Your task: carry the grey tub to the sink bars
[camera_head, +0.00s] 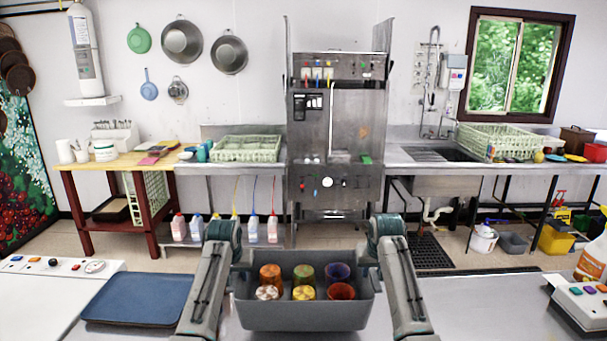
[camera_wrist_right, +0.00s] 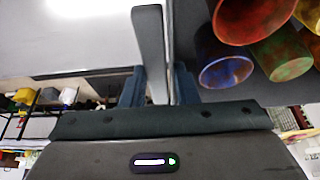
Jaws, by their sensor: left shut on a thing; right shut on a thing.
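The grey tub (camera_head: 302,317) is at the bottom middle of the head view, upright, with several coloured cups inside, among them an orange cup (camera_head: 270,273) and a blue cup (camera_head: 337,271). My left gripper (camera_head: 240,266) is shut on the tub's left end. My right gripper (camera_head: 369,262) is shut on its right end. In the right wrist view the right jaws (camera_wrist_right: 155,92) pinch the tub's wall, with cups beside them. I cannot tell whether the tub touches the near counter. The sink (camera_head: 452,155) is in the far counter at right, with dark bars (camera_head: 422,154) beside it.
A blue tray (camera_head: 138,298) lies on the near counter at left. A spray bottle (camera_head: 592,258) and a control box (camera_head: 583,303) stand at right. Open floor separates the near counter from the far one. A dark mat (camera_head: 428,250) and buckets (camera_head: 483,239) lie below the sink.

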